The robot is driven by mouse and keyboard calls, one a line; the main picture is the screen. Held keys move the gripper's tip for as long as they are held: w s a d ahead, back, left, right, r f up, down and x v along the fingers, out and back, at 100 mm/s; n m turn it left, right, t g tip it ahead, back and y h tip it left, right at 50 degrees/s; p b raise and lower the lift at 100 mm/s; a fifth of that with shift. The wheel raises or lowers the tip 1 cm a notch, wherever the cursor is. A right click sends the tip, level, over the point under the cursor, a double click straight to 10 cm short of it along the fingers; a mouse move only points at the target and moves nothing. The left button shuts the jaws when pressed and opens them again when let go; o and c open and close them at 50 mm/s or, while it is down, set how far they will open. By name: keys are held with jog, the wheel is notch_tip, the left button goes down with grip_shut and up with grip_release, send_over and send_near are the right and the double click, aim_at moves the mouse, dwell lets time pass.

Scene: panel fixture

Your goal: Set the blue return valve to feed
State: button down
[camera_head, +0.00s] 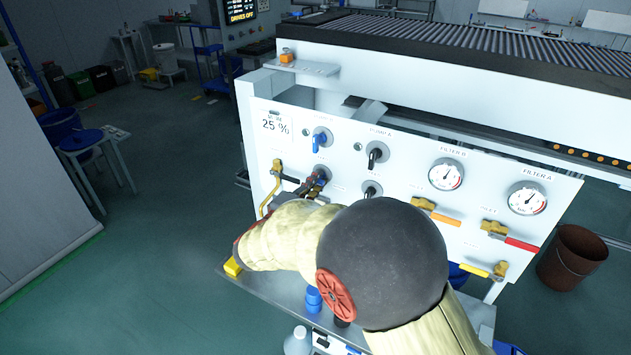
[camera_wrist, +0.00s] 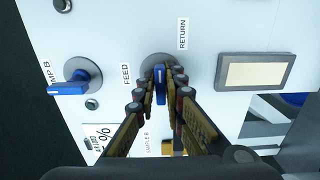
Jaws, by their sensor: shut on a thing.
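The blue return valve (camera_wrist: 160,82) is in the middle of the wrist view, a narrow blue handle on a round grey plate. The FEED label (camera_wrist: 126,74) is to its left and the RETURN label (camera_wrist: 183,34) to its upper right. Its handle stands roughly upright in that picture, between the labels. My gripper (camera_wrist: 160,88) has its fingers on both sides of the handle and is shut on it. In the head view my gripper (camera_head: 316,184) is at the panel's left part, and my arm hides much of the area around it.
A blue Pump B handle (camera_wrist: 70,88) sits beside the valve, also seen in the head view (camera_head: 319,139). A black Pump A handle (camera_head: 376,154), two gauges (camera_head: 446,175) and yellow-bodied valves (camera_head: 436,211) share the panel. A ledge (camera_head: 270,292) with bottles juts out below.

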jog(key=shift+f+n+p, duration=0.15)
jog(key=shift+n+p, duration=0.2)
jog(key=shift+n, duration=0.25)
jog(key=n+p, duration=0.2)
jog(key=n, duration=0.1)
jog(key=shift+n+p, duration=0.3)
jog(key=shift+p, duration=0.1)
jog(key=n+p, duration=0.4)
jog(key=shift+s+n, duration=0.1)
jog(key=shift+n, duration=0.3)
jog(key=n+p, duration=0.5)
jog(key=shift+f+n+p, duration=0.15)
jog(key=shift+n+p, duration=1.25)
jog(key=shift+n, duration=0.2)
jog(key=shift+d, duration=0.1)
jog(key=c, duration=2.3)
grip_release()
jog(key=o, duration=0.4)
